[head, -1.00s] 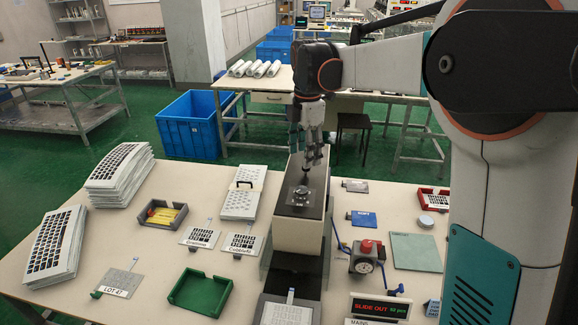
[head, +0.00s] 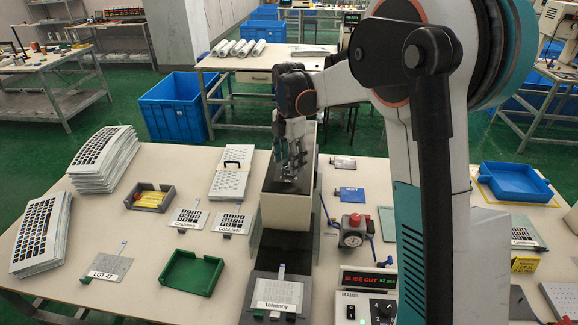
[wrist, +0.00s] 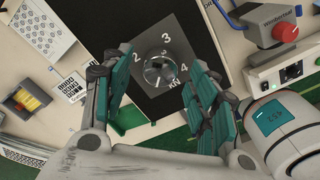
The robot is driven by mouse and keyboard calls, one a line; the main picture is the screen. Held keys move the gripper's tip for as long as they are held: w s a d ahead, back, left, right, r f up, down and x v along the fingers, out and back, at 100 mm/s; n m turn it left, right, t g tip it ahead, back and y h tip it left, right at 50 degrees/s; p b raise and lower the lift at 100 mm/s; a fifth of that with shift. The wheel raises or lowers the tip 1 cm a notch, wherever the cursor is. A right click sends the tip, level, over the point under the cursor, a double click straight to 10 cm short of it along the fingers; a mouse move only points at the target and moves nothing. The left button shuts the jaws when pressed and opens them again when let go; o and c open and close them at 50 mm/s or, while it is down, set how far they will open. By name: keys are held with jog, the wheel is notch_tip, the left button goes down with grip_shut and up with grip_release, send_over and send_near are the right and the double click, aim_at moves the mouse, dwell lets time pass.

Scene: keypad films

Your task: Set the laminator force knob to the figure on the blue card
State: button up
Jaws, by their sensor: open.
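The laminator (head: 285,211) is a pale box with a dark top, standing mid-table. Its force knob (wrist: 159,70) is a round, shiny, clear-looking knob on a grey dial plate (wrist: 186,55). The figures 2, 3 and 4 and "kN" can be read around it; I cannot tell for certain where the knob points. My gripper (head: 291,163) hangs over the knob, pointing down. In the wrist view my gripper (wrist: 160,82) has its teal-padded fingers apart on both sides of the knob, with no clear contact. A blue card (head: 352,194) lies right of the laminator; its writing is too small to read.
A red-topped gauge unit (head: 353,231) stands right of the laminator. The "SLIDE OUT" display (head: 370,281) is at the front. A green tray (head: 191,272), a grey tray (head: 150,197) and sheet stacks (head: 104,160) lie to the left.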

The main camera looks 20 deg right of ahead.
jog(key=shift+f, duration=0.8)
jog(key=shift+c, duration=0.4)
jog(key=c, duration=1)
